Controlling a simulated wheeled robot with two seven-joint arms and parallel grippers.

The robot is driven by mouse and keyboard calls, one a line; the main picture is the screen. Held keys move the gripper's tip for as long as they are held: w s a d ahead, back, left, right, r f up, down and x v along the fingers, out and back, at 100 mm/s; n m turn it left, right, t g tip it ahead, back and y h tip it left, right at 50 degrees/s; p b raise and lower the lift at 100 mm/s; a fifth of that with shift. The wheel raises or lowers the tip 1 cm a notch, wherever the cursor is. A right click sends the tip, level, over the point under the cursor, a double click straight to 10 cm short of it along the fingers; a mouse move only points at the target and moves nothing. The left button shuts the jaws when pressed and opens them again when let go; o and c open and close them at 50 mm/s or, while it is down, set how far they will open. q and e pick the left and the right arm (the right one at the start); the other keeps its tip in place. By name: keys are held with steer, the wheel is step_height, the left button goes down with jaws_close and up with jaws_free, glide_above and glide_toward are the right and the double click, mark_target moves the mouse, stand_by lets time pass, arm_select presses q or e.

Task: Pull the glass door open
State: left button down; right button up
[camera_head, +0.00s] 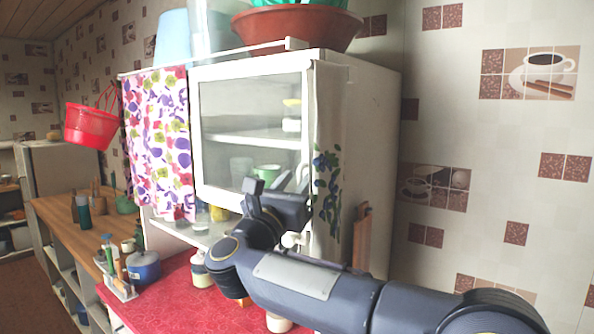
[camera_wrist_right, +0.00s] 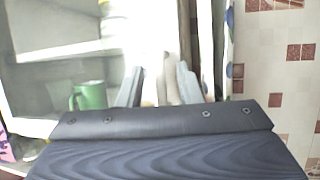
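The glass door (camera_head: 250,135) has a white frame and closes the front of a white cabinet; it looks shut, with shelves seen through its pane. In the right wrist view the door's pale glass and frame (camera_wrist_right: 60,50) fill the left side. My right gripper (camera_head: 278,182) is at the lower right part of the door, close to its right frame edge. In the right wrist view its two fingers (camera_wrist_right: 159,85) stand apart, with a bright, washed-out strip between them. I cannot tell whether they touch the door, and no handle shows clearly. My left gripper is not in view.
A green mug (camera_wrist_right: 90,95) stands behind the glass. A patterned cloth (camera_head: 160,140) hangs left of the door, and a light towel (camera_head: 328,150) hangs on the cabinet's right. A red basin (camera_head: 300,27) is on top. Bottles and a blue pot (camera_head: 143,267) stand below on the counter.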

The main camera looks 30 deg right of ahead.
steer(key=shift+w+d+r, duration=0.2)
steer(key=shift+w+d, duration=0.05)
steer(key=shift+d, duration=0.15)
steer(key=shift+c, duration=0.3)
jaws_close()
steer(key=shift+a, duration=0.1)
